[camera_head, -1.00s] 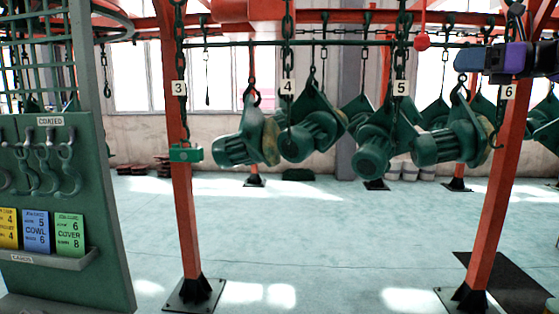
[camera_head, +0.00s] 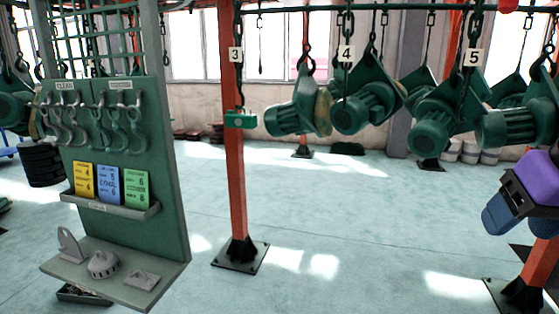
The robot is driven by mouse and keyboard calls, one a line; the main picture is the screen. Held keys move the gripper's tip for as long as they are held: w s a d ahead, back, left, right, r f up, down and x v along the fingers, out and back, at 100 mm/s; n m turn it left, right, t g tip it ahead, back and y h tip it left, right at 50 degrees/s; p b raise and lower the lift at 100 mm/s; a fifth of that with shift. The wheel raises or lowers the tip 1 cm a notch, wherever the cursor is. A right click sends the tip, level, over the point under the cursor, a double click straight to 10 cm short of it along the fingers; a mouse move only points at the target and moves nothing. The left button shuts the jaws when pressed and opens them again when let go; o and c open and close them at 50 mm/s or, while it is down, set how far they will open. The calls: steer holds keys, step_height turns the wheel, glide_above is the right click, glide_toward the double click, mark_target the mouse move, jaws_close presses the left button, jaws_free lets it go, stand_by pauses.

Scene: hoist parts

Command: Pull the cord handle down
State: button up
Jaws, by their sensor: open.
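The red cord handle (camera_head: 508,5) is a rounded knob at the top right edge. Only its lower part shows; its cord is out of the picture. My gripper (camera_head: 523,224) is at the right edge, purple with blue ends, partly cut off by the frame. Its blue ends look apart, with nothing seen between them. It is well below the red handle in the picture and not touching it.
Green motors (camera_head: 365,108) hang on chains from the rail at the back. An orange post (camera_head: 236,180) stands mid-left, another at lower right. A green board (camera_head: 160,165) with hooks, cards and a parts shelf stands at left. The floor between is clear.

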steer(key=w+d+r+m+t+y, duration=0.1)
steer(key=w+d+r+m+y, duration=0.1)
steer(key=w+r+m+y, duration=0.4)
steer(key=w+d+r+m+t+y, duration=0.1)
steer(key=w+d+r+m+y, duration=0.15)
steer(key=w+r+m, duration=0.6)
steer(key=w+d+r+m+t+y, duration=0.2)
steer(key=w+d+r+m+t, duration=0.1)
steer(key=d+r+m, duration=0.4)
steer(key=w+d+r+m+t+y, duration=0.2)
steer(key=d+r+m, duration=0.2)
steer(key=d+r, duration=0.45)
steer(key=x, duration=1.1)
steer(key=shift+r, duration=0.4)
steer(key=shift+w, duration=0.1)
steer(key=shift+c, duration=0.4)
